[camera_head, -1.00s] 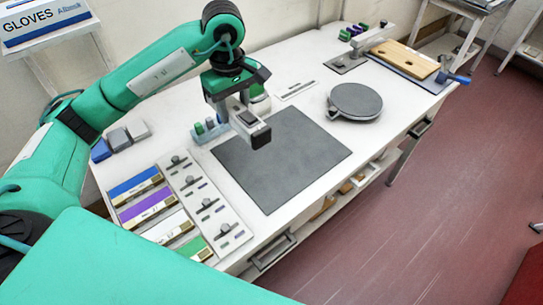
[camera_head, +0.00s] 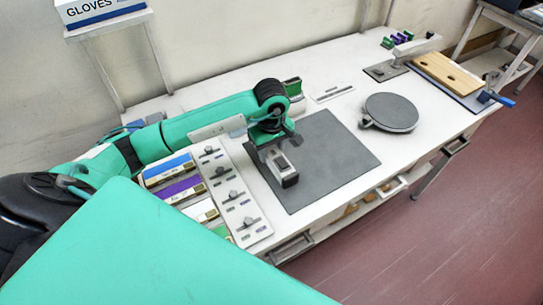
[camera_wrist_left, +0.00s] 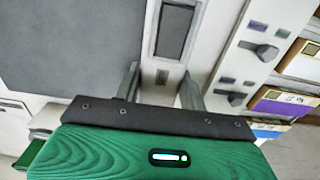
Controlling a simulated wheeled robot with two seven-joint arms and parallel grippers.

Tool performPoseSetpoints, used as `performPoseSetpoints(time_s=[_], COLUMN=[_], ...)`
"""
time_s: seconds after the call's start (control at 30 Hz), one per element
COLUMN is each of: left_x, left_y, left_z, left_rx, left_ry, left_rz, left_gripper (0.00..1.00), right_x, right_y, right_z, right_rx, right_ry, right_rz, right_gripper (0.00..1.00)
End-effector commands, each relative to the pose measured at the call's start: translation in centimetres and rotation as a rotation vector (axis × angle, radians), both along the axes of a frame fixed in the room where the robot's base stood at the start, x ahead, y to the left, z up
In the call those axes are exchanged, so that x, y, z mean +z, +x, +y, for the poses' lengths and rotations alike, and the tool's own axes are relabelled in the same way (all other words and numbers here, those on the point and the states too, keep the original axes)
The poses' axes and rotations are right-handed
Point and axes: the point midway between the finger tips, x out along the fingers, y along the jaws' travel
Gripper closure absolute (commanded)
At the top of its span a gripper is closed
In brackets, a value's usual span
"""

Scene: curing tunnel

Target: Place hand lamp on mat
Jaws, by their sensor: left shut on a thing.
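The hand lamp (camera_head: 288,176) is a light grey block with a dark panel. My left gripper (camera_head: 272,151) is shut on it, above the left part of the dark grey mat (camera_head: 335,150) in the head view. I cannot tell whether the lamp touches the mat. In the left wrist view the lamp (camera_wrist_left: 176,32) sits between my two fingers (camera_wrist_left: 160,86), its dark panel facing the camera. The mat (camera_wrist_left: 65,45) fills the upper left there, beside the lamp. My right gripper is not in view.
A panel with several knobs (camera_head: 228,190) and coloured boxes (camera_head: 180,188) lie left of the mat. A round dark plate (camera_head: 391,112) stands to its right. A wooden board (camera_head: 447,73) is at the far right. The mat's right part is clear.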

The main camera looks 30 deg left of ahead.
Motion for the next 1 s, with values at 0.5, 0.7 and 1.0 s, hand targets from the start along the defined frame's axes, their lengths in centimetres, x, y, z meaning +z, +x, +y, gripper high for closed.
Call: performPoseSetpoints(time_s=[0.5, 0.7, 1.0], left_x=[-3.6, -4.0, -3.9], left_y=[0.0, 0.0, 0.0], left_z=[0.0, 0.0, 0.0], left_rx=[0.000, 0.000, 0.000], left_ry=[-0.001, 0.000, 0.000], left_rz=[-0.001, 0.000, 0.000], left_gripper=[0.92, 0.53, 0.37], right_x=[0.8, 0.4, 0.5], right_y=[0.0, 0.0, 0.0], right_z=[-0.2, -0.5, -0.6], right_rx=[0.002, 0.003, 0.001], right_ry=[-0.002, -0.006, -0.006], right_rz=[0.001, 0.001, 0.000], right_gripper=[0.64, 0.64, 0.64])
